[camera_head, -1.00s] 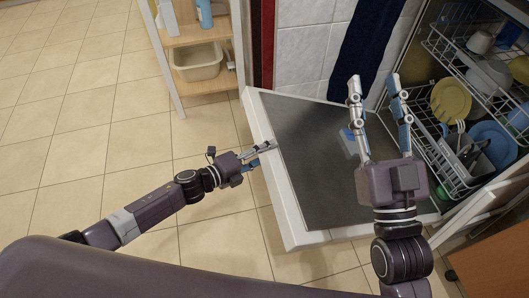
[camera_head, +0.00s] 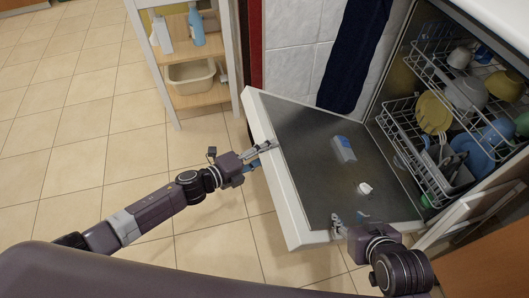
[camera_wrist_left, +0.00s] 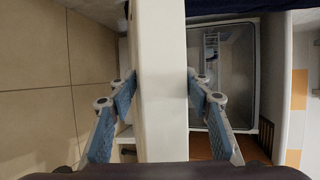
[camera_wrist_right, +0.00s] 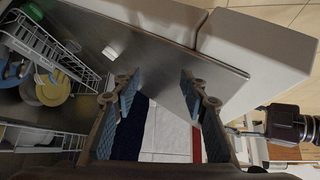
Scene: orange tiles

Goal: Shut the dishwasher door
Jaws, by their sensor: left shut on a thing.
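The dishwasher door (camera_head: 290,205) is folded down open, its dark inner panel facing up inside a white rim. My left gripper (camera_head: 255,158) is shut on the door's left edge in the head view. The left wrist view shows the white edge (camera_wrist_left: 160,110) between its two fingers. My right gripper (camera_head: 348,221) is at the door's near edge, low in the head view. In the right wrist view its fingers (camera_wrist_right: 156,78) stand apart with nothing between them, and the inner panel (camera_wrist_right: 165,60) lies beyond. Whether they touch the door is unclear.
Dish racks (camera_head: 402,125) with plates, cups and bowls sit inside the dishwasher at the right. A blue-and-white piece (camera_head: 344,148) and a small white piece (camera_head: 364,188) are on the inner panel. A wooden shelf (camera_head: 190,42) stands behind. Tiled floor at the left is clear.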

